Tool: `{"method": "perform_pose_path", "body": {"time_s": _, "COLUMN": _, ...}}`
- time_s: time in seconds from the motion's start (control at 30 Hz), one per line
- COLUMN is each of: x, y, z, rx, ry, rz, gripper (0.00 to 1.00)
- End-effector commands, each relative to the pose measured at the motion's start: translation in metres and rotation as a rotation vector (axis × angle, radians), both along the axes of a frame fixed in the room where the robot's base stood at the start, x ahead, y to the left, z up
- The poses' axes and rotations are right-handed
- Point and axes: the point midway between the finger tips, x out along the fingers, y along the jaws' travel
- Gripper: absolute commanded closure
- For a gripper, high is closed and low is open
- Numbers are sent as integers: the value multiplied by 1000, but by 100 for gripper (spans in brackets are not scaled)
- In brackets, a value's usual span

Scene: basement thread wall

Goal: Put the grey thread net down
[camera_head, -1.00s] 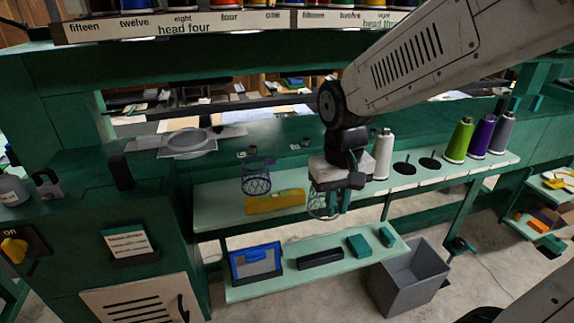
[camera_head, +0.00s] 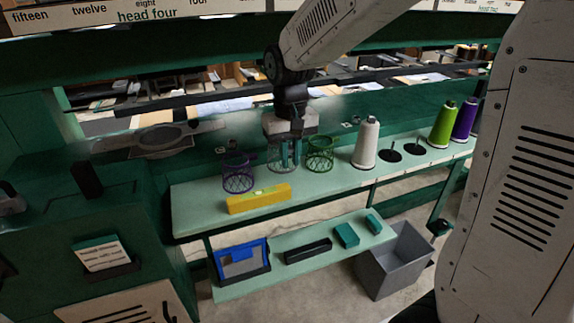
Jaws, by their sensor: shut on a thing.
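My gripper (camera_head: 290,162) is over the upper pale green shelf (camera_head: 200,208), its fingers pointing down and shut on the grey thread net (camera_head: 274,156). The net is a small open wire-like basket, partly hidden by the fingers. It is at the shelf's surface or just above it; I cannot tell if it touches. A purple net (camera_head: 238,178) stands to its left and a green net (camera_head: 320,155) close to its right.
A yellow block (camera_head: 258,200) lies in front of the nets. A white cone (camera_head: 366,144), a green cone (camera_head: 442,125) and a purple cone (camera_head: 465,120) stand to the right. A lower shelf (camera_head: 235,293) holds small items beside a grey bin (camera_head: 395,262).

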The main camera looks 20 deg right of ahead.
Motion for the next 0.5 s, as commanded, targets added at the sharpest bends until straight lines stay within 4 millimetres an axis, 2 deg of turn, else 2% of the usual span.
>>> {"method": "perform_pose_path", "body": {"time_s": 0.2, "x": 15, "y": 0, "z": -3, "rx": 0, "ry": 1, "rz": -1, "gripper": 100}}
{"method": "perform_pose_path", "body": {"time_s": 0.4, "x": 13, "y": 0, "z": -34, "rx": 0, "ry": 3, "rz": 0, "gripper": 100}}
{"method": "perform_pose_path", "body": {"time_s": 0.5, "x": 13, "y": 1, "z": -37, "rx": 0, "ry": 0, "rz": 0, "gripper": 100}}
